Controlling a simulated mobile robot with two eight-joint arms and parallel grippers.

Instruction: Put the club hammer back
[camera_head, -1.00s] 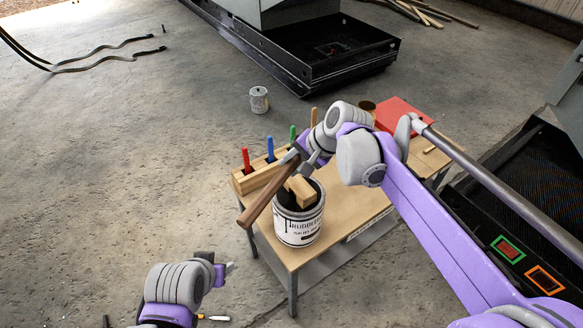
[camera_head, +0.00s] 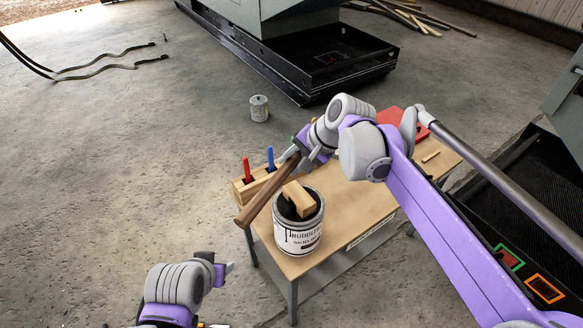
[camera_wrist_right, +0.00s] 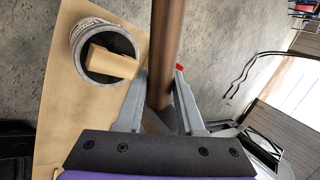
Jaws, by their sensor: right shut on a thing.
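The club hammer's brown wooden handle (camera_head: 262,196) slants down to the left, in the air beside the paint can. My right gripper (camera_head: 303,158) is shut on the hammer near the upper end of the handle. The hammer's head is mostly hidden by the gripper. In the right wrist view the handle (camera_wrist_right: 167,45) runs up from between the fingers (camera_wrist_right: 160,108). My left gripper (camera_head: 222,270) is low at the left, away from the table, with no object seen in it; its finger gap is unclear. A wooden rack (camera_head: 243,190) with red and blue handled tools stands behind the hammer.
The workbench (camera_head: 362,200) carries an open labelled paint can (camera_head: 297,240) with a wooden block (camera_head: 298,197) in its mouth, close to the hammer. A red object (camera_head: 391,115) lies at the back right. A small can (camera_head: 259,108) stands on the open floor.

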